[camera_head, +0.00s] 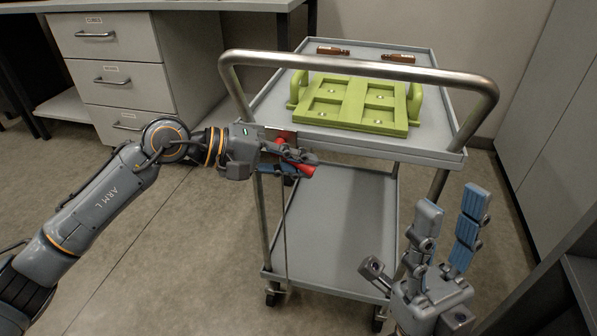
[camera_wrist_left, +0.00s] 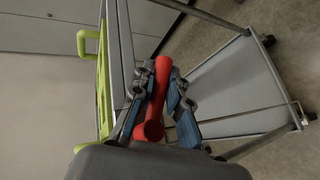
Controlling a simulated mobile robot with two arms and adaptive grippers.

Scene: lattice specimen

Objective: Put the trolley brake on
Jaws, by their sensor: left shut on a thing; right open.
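The grey trolley (camera_head: 345,215) stands ahead of me with its metal push handle (camera_head: 360,66) toward me. A red brake lever (camera_head: 305,170) sits at the trolley's near left side, below the top tray, by a thin vertical rod. My left gripper (camera_head: 290,163) is shut on the red lever, with part of the lever showing past the fingers. In the left wrist view the red lever (camera_wrist_left: 156,100) lies between the blue-padded fingers. My right gripper (camera_head: 449,225) is open and empty at the lower right, fingers pointing up, in front of the trolley's right side.
A lime-green lattice specimen (camera_head: 358,102) with handles lies on the top tray, with two brown bottles (camera_head: 398,58) behind it. A drawer cabinet (camera_head: 115,75) stands at the back left. Cabinets (camera_head: 545,100) line the right. The lower shelf looks empty.

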